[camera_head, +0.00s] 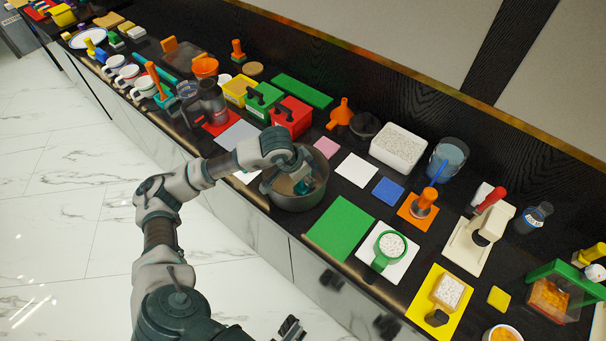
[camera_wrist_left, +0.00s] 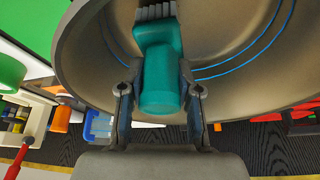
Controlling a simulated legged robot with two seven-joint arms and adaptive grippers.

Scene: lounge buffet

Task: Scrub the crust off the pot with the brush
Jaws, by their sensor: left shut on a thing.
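The grey pot (camera_head: 299,194) stands near the front edge of the dark counter. The wrist view looks into its tan-brown inside (camera_wrist_left: 235,75), marked with blue curved lines; I cannot tell crust from bare wall. My left gripper (camera_head: 300,178) reaches into the pot from above. It is shut on the teal handle of the brush (camera_wrist_left: 160,75), which also shows in the head view (camera_head: 303,187). The brush's grey bristle end points toward the pot's inside; its contact is unclear. A dark part that appears to be my right gripper (camera_head: 290,327) shows at the bottom edge, its jaws unclear.
A green mat (camera_head: 340,228) lies right of the pot, with a green mug (camera_head: 381,259) beyond it. A red box (camera_head: 291,116), a pink square (camera_head: 326,147) and a white container (camera_head: 398,148) stand behind. The counter is crowded; marble floor lies in front.

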